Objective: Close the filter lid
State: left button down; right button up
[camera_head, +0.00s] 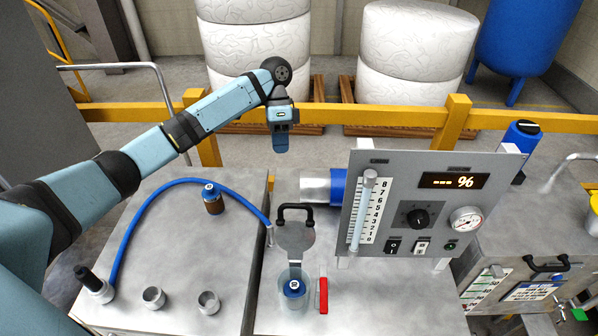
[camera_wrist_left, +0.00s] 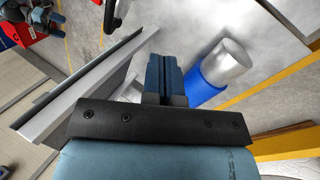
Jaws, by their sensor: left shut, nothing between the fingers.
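The filter lid (camera_head: 295,240) is a round grey disc with a black handle (camera_head: 295,208). It stands raised and open at the back of the clear filter housing (camera_head: 282,300). A blue-topped cartridge (camera_head: 294,289) sits inside the housing. My left gripper (camera_head: 281,146) is shut and empty, pointing down behind the lid, well apart from it. In the left wrist view its closed blue fingers (camera_wrist_left: 164,68) show, and part of a black handle (camera_wrist_left: 114,14) is at the top edge. My right gripper is not in view.
A red lever (camera_head: 323,295) is right of the housing. The panel with dial and gauge (camera_head: 420,205) stands to the right. A blue and metal cylinder (camera_head: 318,187) lies behind the lid. A blue hose (camera_head: 135,215) arcs over the left bench. A yellow rail (camera_head: 375,113) runs behind.

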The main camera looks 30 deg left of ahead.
pick_arm(q)
jog(key=s+d+f+p, duration=0.4)
jog(key=s+f, duration=0.3)
jog(key=s, duration=0.1)
jog(key=shift+d, duration=0.35)
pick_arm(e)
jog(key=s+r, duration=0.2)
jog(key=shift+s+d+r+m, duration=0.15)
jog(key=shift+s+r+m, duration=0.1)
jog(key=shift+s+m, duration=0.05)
pick_arm(q)
jog(key=shift+t, duration=0.3)
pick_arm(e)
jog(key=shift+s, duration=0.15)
